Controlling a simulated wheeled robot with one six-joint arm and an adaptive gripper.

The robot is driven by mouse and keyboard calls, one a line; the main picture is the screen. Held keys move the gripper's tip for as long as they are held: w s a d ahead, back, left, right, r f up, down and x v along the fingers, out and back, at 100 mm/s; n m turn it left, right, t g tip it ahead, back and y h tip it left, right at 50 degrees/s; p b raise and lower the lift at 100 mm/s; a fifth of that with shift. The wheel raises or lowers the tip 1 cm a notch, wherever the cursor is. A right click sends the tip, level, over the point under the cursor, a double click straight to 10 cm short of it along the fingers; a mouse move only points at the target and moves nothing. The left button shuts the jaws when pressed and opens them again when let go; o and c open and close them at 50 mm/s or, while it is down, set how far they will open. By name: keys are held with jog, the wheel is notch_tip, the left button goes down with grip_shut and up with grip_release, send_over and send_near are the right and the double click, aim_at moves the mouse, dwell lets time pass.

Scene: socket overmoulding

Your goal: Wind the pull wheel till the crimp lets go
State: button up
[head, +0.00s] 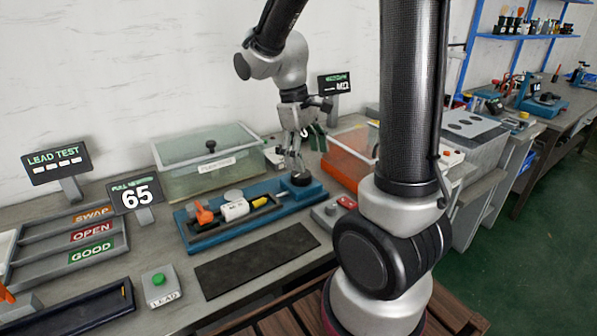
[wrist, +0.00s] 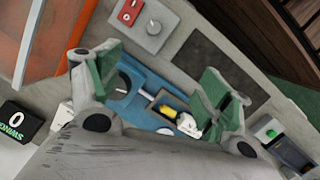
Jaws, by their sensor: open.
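The blue pull tester (head: 240,222) lies along the bench. Its dark round pull wheel (head: 301,179) is at the right end; in the wrist view the wheel (wrist: 122,86) is partly hidden by a finger. An orange lever (head: 203,212), a white labelled block (head: 235,210) and a yellow piece (head: 260,202) sit along the tester. The crimp itself is too small to make out. My gripper (head: 293,160) is above the wheel end, pointing down. In the wrist view my gripper (wrist: 160,82) has its green-padded fingers wide apart, with nothing between them.
A grey box with a red switch (head: 340,208) is close in front. A dark mat (head: 256,260) lies clear in front.

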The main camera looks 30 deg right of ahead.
aim_at(299, 173)
jog(key=w+f+n, duration=0.1)
jog(key=w+f, duration=0.1)
jog(key=w+f+n+h, duration=0.1)
jog(key=w+f+n, duration=0.1)
jog(key=w, duration=0.1)
jog(key=w+d+f+n+g, duration=0.1)
jog(key=w+f+n, duration=0.1)
jog(key=w, duration=0.1)
jog(key=shift+w+f+h, duration=0.1)
jog(key=shift+f+h, duration=0.15)
jog(key=shift+h, duration=0.05)
jog(key=w+r+n, duration=0.1)
jog(key=w+n, duration=0.2)
jog(key=w, duration=0.1)
jog(key=shift+n+t+h, duration=0.4)
jog(key=shift+n, duration=0.2)
jog(key=x, duration=0.8)
jog(key=shift+d+r, duration=0.2)
jog(key=shift+d, duration=0.1)
jog(key=shift+c, duration=0.4)
jog(key=c, duration=0.9)
